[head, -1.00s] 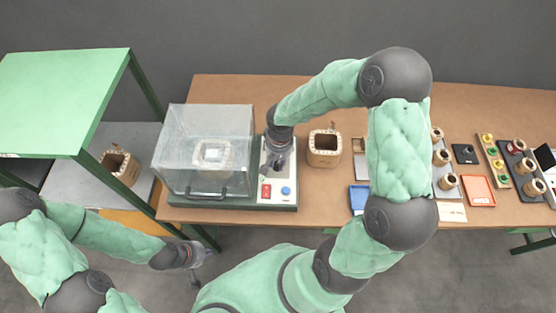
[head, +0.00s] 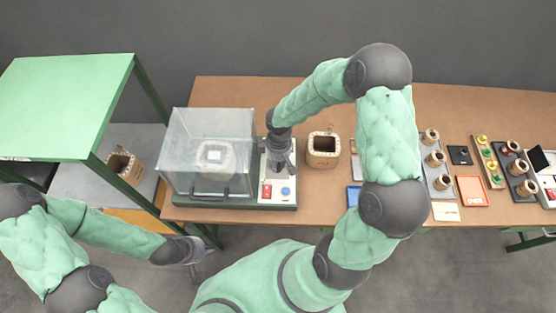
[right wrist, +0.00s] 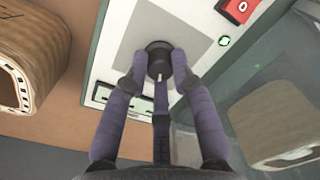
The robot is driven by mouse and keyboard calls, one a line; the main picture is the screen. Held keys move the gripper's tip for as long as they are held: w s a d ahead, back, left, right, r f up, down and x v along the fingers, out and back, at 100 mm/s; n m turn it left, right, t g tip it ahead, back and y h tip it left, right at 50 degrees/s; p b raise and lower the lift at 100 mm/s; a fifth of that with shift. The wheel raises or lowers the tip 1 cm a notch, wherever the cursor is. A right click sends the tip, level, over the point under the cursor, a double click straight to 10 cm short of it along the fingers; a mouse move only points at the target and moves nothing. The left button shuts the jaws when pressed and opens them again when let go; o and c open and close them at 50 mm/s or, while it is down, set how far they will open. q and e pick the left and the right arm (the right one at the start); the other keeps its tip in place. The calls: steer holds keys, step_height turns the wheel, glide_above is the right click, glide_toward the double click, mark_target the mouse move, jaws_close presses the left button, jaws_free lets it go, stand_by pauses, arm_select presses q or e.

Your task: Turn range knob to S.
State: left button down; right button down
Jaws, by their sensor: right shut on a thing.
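The range knob (right wrist: 158,50) is a black round knob on a grey plate of the tester's control panel (right wrist: 122,88), seen in the right wrist view. A short white mark shows on it, pointing toward the bottom of that view. My right gripper (right wrist: 158,68) is shut on the knob, its fingers around the knob's sides. In the head view my right gripper (head: 279,163) is over the panel, and it hides the knob. I cannot read any range letters. My left gripper (head: 200,252) hangs in front of the bench at the lower left, away from the panel; its fingers are unclear.
A clear box (head: 210,150) with a coil inside stands left of the panel. A red switch (head: 267,191) and a blue button (head: 286,191) are on the panel's front. A brown coil (head: 324,150) stands right of it. Trays with coils are further right.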

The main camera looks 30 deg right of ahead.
mark_target(278, 163)
steer(key=shift+w+n+p, duration=0.15)
steer(key=shift+n+p, duration=0.7)
steer(key=shift+n, duration=1.35)
steer(key=c, duration=1)
jaws_free()
steer(key=shift+c, duration=0.2)
steer(key=shift+r, duration=0.1)
step_height(278, 163, up, 12)
steer(key=shift+w+d, duration=0.1)
